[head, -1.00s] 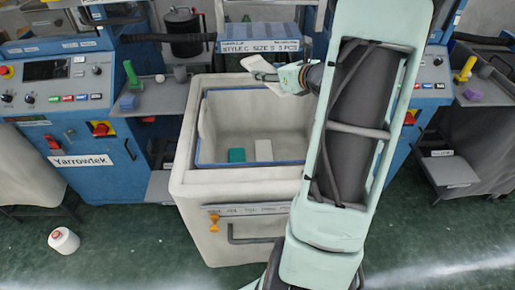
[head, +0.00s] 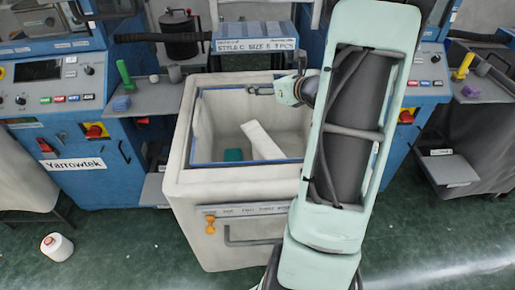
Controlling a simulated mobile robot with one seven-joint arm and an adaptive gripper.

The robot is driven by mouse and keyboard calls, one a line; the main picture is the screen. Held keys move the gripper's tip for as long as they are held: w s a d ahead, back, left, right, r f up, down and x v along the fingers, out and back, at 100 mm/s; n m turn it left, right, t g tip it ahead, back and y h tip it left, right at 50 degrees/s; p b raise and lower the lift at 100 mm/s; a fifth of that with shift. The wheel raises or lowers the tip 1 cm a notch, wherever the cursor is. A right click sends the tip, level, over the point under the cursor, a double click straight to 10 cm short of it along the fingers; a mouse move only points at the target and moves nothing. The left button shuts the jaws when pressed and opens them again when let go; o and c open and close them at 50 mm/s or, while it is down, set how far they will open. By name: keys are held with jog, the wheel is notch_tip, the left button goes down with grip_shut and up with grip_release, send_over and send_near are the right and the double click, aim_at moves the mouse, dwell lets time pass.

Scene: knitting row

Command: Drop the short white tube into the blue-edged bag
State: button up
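The blue-edged bag (head: 184,165) is a large pale bin-like holder with a blue inner edge, standing open in the middle of the head view. A white tube (head: 258,135) is inside its opening, tilted from upper left to lower right. I cannot tell whether it rests there or is still falling. It overlaps the place of a white piece in the bag. My gripper (head: 256,90) is above the back part of the bag, apart from the tube. It looks open and empty, though its fingers are small and seen side-on.
A labelled blue box (head: 255,38) is behind. A white cone (head: 57,246) lies on the green floor.

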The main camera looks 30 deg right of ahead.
jog(key=shift+s, duration=0.1)
jog(key=a+v, duration=0.1)
jog(key=v, duration=1)
jog(key=shift+s+d+r, duration=0.15)
jog(key=shift+s+d, duration=0.25)
jog(key=shift+d, duration=0.1)
